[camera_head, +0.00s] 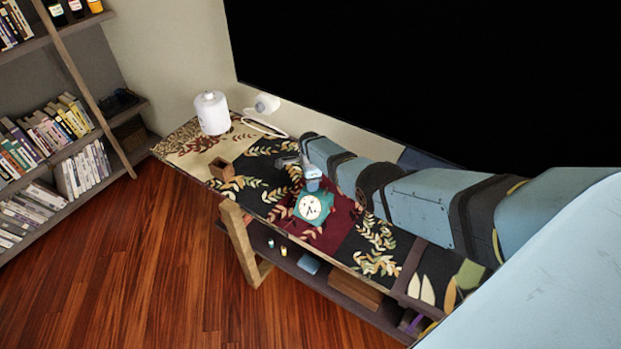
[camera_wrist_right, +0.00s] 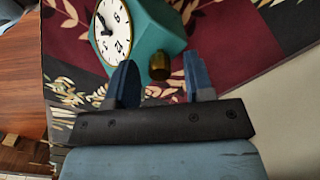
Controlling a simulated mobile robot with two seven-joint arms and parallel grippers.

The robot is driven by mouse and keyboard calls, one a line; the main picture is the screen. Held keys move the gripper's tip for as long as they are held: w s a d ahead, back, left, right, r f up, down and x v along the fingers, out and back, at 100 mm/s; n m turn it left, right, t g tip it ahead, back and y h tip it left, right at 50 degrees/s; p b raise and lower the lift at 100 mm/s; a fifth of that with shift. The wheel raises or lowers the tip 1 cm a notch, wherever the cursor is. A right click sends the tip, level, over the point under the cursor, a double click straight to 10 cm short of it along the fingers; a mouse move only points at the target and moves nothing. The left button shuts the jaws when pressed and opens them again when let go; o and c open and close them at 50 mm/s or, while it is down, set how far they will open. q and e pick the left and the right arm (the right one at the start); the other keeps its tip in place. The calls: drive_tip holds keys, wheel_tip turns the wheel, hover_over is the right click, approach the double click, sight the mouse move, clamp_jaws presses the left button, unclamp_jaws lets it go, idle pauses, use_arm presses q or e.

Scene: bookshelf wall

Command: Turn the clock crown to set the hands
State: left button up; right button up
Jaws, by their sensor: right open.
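A teal clock (camera_head: 314,207) with a white face stands on the patterned cloth of the table. In the right wrist view the clock (camera_wrist_right: 155,32) shows its face at the upper left, and a brass crown (camera_wrist_right: 159,67) sticks out of its near side. My right gripper (camera_head: 313,180) is just behind the clock in the head view. In the wrist view the right gripper (camera_wrist_right: 162,80) is open, with one blue finger on each side of the crown's position. The crown lies between the fingertips, nearer the left one; I cannot tell whether they touch. My left gripper is in neither view.
My right arm lies over the table's right part. A bookshelf stands at the left, with open wooden floor (camera_head: 160,260) between.

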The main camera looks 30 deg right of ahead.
wheel_tip(320, 180, up, 7)
drive_tip(key=p, duration=0.3)
drive_tip(key=shift+f, duration=0.15)
wheel_tip(320, 180, up, 7)
drive_tip(key=shift+p, duration=0.35)
drive_tip(key=shift+s, duration=0.1)
